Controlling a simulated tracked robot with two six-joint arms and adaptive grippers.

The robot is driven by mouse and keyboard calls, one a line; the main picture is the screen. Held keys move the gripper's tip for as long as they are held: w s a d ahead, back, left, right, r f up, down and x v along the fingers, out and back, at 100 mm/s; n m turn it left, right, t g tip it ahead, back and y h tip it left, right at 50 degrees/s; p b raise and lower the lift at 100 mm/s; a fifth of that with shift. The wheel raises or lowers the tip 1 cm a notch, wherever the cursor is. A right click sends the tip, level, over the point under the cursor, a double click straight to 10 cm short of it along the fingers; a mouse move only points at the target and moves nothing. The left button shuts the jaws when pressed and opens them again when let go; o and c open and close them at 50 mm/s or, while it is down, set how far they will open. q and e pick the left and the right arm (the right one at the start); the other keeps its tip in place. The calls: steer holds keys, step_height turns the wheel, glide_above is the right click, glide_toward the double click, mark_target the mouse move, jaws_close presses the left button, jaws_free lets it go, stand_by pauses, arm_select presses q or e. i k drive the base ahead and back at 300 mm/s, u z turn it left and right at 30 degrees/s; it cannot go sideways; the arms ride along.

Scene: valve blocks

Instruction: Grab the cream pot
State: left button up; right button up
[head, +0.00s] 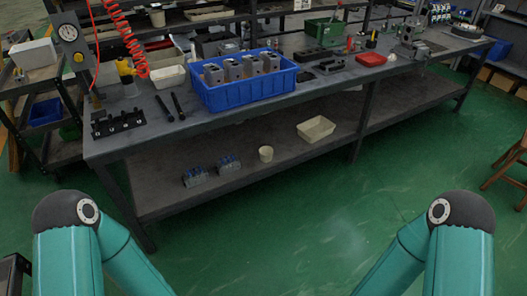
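A small cream pot (265,154) stands upright on the lower shelf (230,165) of the long grey workbench, near the shelf's front edge. A cream rectangular tray (316,129) is to its right and further back. Two grey-blue valve blocks (195,177) (229,164) sit to its left. My two teal arms show at the bottom left and bottom right of the head view, but both grippers are out of the frame. Nothing covers the pot.
The bench top (215,122) above the shelf carries a blue crate (240,95) of grey blocks, a green crate (322,33) and a red box (370,59). A bench leg (362,122) stands right of the tray. The green floor (290,230) before the bench is clear.

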mark_target(266, 153)
steer(key=z, duration=0.25)
steer(key=i, duration=0.1)
steer(key=u, duration=0.45)
steer(key=k, duration=0.75)
steer(key=z, duration=0.15)
steer(key=i, duration=1.4)
steer(key=u, duration=0.45)
steer(key=i, duration=1.15)
steer(key=u, duration=0.3)
